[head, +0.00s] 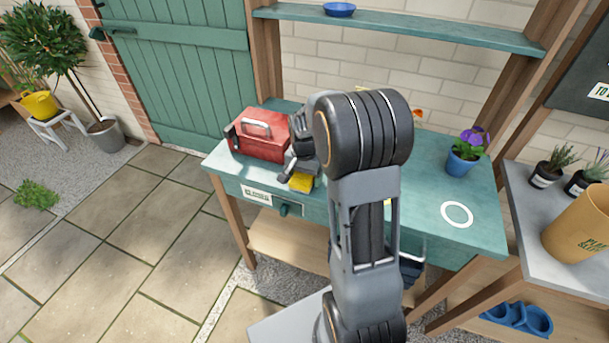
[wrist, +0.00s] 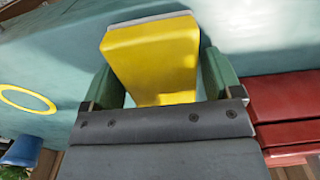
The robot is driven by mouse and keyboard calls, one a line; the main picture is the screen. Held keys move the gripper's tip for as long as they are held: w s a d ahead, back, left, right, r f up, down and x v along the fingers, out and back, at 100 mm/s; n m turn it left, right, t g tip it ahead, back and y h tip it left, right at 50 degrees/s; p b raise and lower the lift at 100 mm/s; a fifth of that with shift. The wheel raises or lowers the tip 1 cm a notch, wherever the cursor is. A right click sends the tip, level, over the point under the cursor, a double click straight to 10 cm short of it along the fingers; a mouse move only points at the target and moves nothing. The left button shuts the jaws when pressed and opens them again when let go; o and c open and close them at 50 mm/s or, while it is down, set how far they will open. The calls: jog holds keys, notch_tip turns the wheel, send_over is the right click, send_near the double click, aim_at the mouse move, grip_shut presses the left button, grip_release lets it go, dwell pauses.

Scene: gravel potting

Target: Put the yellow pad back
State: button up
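The yellow pad (wrist: 153,60) is a thick block with a grey layer along its far edge. In the wrist view it sits between the two green fingers of my gripper (wrist: 163,78), with a finger close against each side. In the head view the yellow pad (head: 301,182) shows just under my gripper (head: 297,172), near the bench's front edge and right of the red toolbox. I cannot tell whether it touches the bench top. A yellow ring (wrist: 28,98) is marked on the teal surface at left in the wrist view; my arm mostly hides that area in the head view.
The red toolbox (head: 262,136) stands close left of my gripper on the teal bench (head: 425,185). A blue pot with purple flowers (head: 463,160) stands at the right, behind a white ring (head: 457,214). A drawer knob (head: 290,210) sticks out below the bench top.

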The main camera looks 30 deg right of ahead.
jog(key=shift+o, duration=0.5)
jog(key=shift+r, duration=0.1)
jog(key=shift+r, duration=0.25)
notch_tip(320, 180, up, 11)
jog(key=s+a+n+t, duration=0.1)
jog(key=s+a+n, duration=0.4)
jog(key=s, duration=0.3)
jog(key=s+a+n+t, duration=0.2)
jog(key=s+a+n, duration=0.2)
jog(key=s, duration=0.4)
jog(key=shift+s+a+n+p, duration=0.15)
jog(key=shift+a+n+p, duration=0.25)
